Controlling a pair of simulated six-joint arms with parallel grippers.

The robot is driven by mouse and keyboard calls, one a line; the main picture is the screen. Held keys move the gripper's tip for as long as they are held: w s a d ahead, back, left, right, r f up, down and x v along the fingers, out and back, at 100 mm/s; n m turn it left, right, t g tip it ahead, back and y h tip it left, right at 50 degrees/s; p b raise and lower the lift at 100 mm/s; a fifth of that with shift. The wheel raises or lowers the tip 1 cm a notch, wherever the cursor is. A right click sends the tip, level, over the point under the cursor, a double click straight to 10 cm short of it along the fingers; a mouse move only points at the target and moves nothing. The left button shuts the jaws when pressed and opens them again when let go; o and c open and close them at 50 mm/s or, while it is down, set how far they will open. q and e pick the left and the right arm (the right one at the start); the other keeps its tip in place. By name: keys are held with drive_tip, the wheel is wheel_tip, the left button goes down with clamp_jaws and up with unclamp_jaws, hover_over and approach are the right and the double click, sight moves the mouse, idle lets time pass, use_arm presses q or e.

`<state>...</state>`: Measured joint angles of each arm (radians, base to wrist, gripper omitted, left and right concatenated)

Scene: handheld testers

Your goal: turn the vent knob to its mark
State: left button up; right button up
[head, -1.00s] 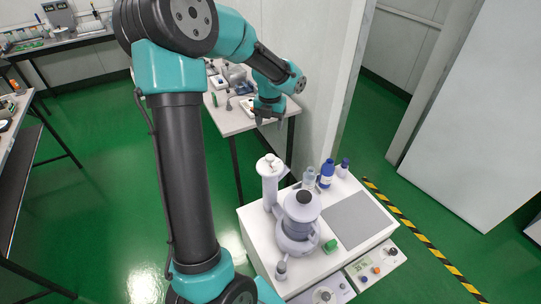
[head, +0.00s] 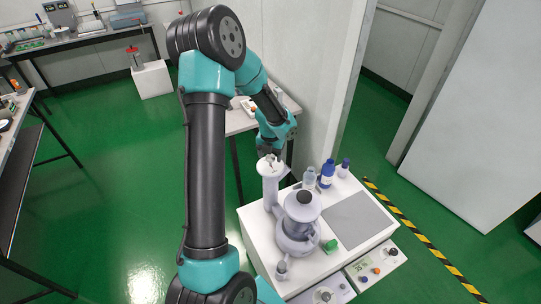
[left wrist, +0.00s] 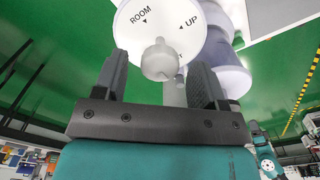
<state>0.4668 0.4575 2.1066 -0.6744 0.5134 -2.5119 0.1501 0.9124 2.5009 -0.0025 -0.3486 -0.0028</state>
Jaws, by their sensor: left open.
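The white vent knob (left wrist: 160,60) is a rounded grip standing on a white disc (left wrist: 138,22) in the left wrist view. The disc carries the words ROOM and UP, each with a small black triangle. In the head view this disc tops the white column (head: 270,190) on the left of the white bench. My left gripper (left wrist: 158,66) is open, one dark finger on each side of the knob, with gaps visible. In the head view the left gripper (head: 269,154) is just above and behind the column top. My right gripper is not in view.
A grey-white vessel with a black cap (head: 304,198) stands right of the column. A blue bottle (head: 327,174), clear bottle (head: 310,177), small bottle (head: 343,168) and green block (head: 331,245) are nearby. The grey mat (head: 355,219) is bare.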

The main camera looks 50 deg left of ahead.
use_arm(q)
drive_tip(key=shift+f, duration=0.2)
drive_tip(key=c, duration=0.9)
